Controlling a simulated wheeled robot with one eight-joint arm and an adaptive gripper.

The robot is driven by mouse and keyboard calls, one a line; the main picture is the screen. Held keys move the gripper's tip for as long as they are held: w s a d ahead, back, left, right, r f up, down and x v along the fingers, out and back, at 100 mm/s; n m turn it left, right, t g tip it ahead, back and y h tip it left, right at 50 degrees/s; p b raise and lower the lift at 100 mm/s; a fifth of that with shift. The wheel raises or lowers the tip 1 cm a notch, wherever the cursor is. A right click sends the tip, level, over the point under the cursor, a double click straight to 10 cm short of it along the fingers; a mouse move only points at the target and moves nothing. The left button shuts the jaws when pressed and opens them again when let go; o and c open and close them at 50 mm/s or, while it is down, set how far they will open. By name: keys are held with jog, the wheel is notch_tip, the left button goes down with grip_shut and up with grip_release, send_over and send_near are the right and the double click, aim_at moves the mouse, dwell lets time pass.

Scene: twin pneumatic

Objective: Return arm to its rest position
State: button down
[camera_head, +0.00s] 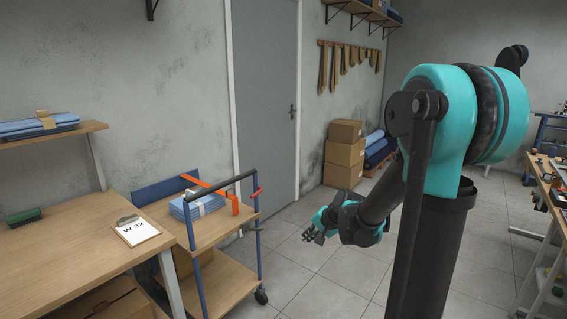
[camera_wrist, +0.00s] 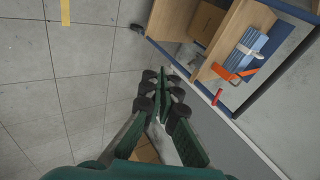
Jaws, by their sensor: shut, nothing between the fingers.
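My arm is bent forward and down over the floor in the head view. My gripper (camera_head: 311,238) is small there, to the right of the cart and above bare tiles. In the wrist view my gripper (camera_wrist: 166,90) has its dark fingers together with nothing between them. It touches no object in either view.
A wooden cart (camera_head: 231,285) with folded blue cloth (camera_head: 198,206) and an orange tool (camera_head: 212,189) stands left of my gripper. A table (camera_head: 75,262) with a W 32 clipboard (camera_head: 136,230) is further left. Boxes (camera_head: 344,153) stand behind. A workbench (camera_head: 551,198) is at right. Tiles between are clear.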

jog(key=s+d+f+n+h, duration=0.1)
jog(key=s+d+n, duration=0.1)
jog(key=s, duration=0.5)
jog(key=s+d+f+n+g+h, duration=0.1)
jog(key=s+d+f+n+h, duration=0.1)
jog(key=s+d, duration=0.3)
jog(key=s+d+f+n+h, duration=0.2)
jog(key=s+d, duration=0.2)
jog(key=s, duration=0.6)
jog(key=shift+f+n+g, duration=0.2)
jog(key=shift+n+g, duration=0.1)
jog(key=shift+n, duration=0.1)
